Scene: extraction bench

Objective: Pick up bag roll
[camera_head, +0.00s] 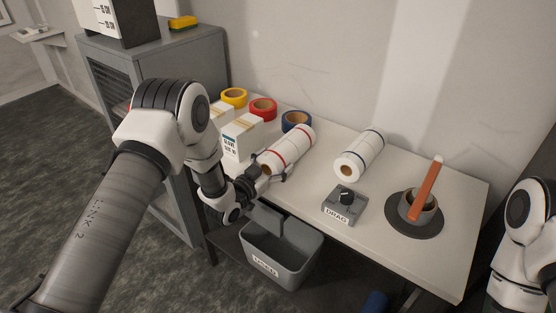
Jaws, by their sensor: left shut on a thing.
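Two white rolls are on the pale bench. One roll with red bands (290,147) lies at a slant near the bench's front left, its brown core end facing me. The other roll with dark blue bands (360,155) lies to its right, apart from it. My left gripper (268,176) is at the near end of the red-banded roll, its fingers around that end and shut on it. The roll appears to be at bench height; I cannot tell whether it is lifted. My right arm shows at the right edge, but its gripper is out of view.
Yellow (234,95), red (263,107) and blue (297,120) tape rings and white boxes (242,138) stand behind and left. A grey dial box (344,203) and a pot with an orange-handled tool (421,205) are right. A grey bin (283,262) is below the front edge.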

